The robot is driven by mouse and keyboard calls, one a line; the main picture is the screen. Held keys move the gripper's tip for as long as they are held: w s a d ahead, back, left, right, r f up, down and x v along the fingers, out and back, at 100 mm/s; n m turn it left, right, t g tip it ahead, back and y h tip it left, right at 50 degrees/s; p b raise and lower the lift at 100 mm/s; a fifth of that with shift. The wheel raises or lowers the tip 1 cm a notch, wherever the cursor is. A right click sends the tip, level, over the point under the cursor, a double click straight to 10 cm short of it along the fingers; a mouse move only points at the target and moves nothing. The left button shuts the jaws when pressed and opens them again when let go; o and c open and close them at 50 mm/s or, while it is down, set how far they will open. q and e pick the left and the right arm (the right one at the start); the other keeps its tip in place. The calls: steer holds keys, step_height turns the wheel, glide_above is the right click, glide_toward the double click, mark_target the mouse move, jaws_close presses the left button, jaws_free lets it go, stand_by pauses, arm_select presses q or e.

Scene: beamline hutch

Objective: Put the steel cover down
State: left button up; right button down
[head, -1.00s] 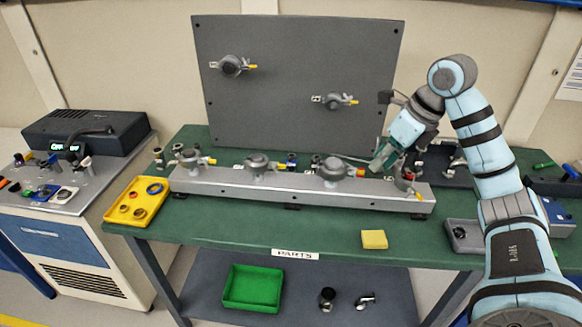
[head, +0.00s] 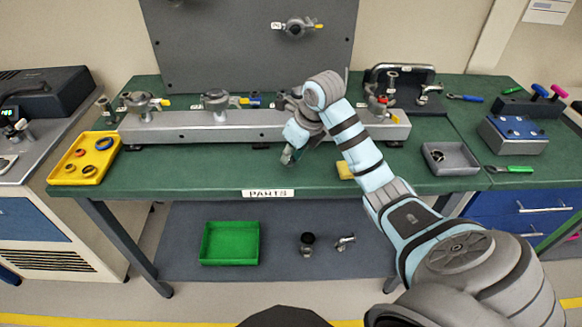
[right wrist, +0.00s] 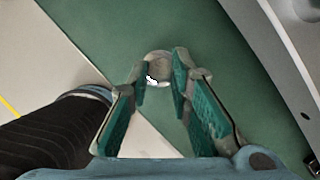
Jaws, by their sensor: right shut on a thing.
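My right gripper (head: 289,158) is in front of the long grey rail (head: 215,130), over the front part of the green bench top (head: 200,170). In the right wrist view, its green-padded fingers (right wrist: 160,82) are shut on a small round steel piece, the steel cover (right wrist: 158,67), held at the fingertips. Green bench surface shows beyond it; I cannot tell how high it is held. The cover is too small to make out in the head view. My left gripper is not in view.
A yellow pad (head: 345,170) lies partly behind my right arm. A yellow tray (head: 66,179) with rings is at the left, a grey tray (head: 470,169) at the right. The bench front left of my gripper is clear. A green bin (head: 230,260) stands on the lower shelf.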

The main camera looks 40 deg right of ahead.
mark_target(293, 165)
steer(key=f, duration=0.3)
steer(key=shift+s, duration=0.2)
steer(key=shift+s+d+r, duration=0.1)
steer(key=shift+s+r, duration=0.1)
steer(key=shift+s, duration=0.3)
steer(key=shift+w+f, duration=0.15)
steer(key=shift+f, duration=0.1)
steer(key=c, duration=1.5)
jaws_free()
steer(key=shift+w, duration=0.15)
steer(key=shift+o, duration=0.2)
